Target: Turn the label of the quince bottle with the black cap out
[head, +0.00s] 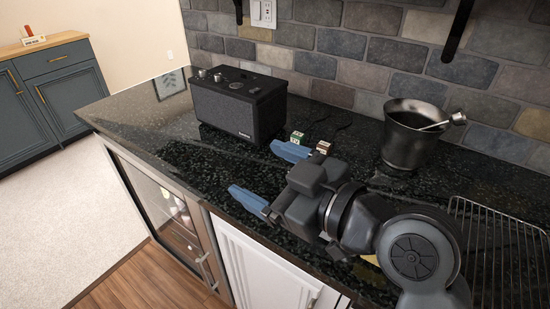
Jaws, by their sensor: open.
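My gripper (263,174) has two blue fingers spread apart above the black speckled counter (190,150). It points left, and only dark counter shows between the fingertips. I cannot make out a quince bottle with a black cap or its label in the head view. My arm covers part of the counter at the right, so something may be hidden behind it. A small yellowish patch (370,259) shows under my arm, too little to identify.
A black speaker box (238,106) stands at the back left. Two small boxes, one green-topped (297,137) and one brown-topped (324,147), sit behind my gripper. A dark metal bucket (413,140) with a scoop and a wire rack (500,235) are at right.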

